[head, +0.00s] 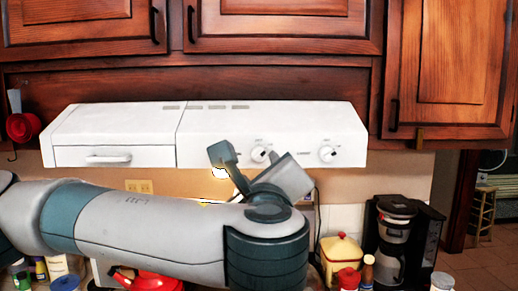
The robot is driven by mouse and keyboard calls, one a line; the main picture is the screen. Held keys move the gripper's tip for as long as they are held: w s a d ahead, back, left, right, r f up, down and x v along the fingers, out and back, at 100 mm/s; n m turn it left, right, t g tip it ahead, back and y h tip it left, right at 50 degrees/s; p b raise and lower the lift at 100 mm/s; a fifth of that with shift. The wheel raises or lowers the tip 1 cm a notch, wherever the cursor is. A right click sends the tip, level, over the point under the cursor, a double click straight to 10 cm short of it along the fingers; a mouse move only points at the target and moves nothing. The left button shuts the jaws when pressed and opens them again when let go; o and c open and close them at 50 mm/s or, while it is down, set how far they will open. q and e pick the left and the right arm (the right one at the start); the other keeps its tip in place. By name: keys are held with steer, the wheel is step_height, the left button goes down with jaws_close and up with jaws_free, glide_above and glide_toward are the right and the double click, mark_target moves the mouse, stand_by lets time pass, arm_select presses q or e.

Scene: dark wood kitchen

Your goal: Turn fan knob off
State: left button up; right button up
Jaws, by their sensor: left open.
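A white range hood (270,125) hangs under the wall cabinets. Its front face carries two round white knobs, a left knob (260,154) and a right knob (327,154). The small labels by them are too blurred to read, so I cannot tell which is the fan knob. My left gripper (246,170) is open, in front of and just below the left knob. One dark finger shows left of that knob, and a grey part of the hand shows to its lower right. I cannot tell whether it touches the knob. My right gripper is out of view.
Dark wood cabinets (285,22) sit above the hood. A red utensil (22,126) hangs at the left. My arm hides much of the stove area.

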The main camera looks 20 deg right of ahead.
mark_target(259, 157)
arm_select(q)
steer(key=p+x, duration=0.5)
steer(key=x, duration=0.5)
steer(key=shift+r, duration=0.1)
steer(key=shift+w+d+p, duration=0.15)
steer(key=shift+w+p, duration=0.2)
steer(key=shift+w, duration=0.2)
steer(key=c, duration=1.1)
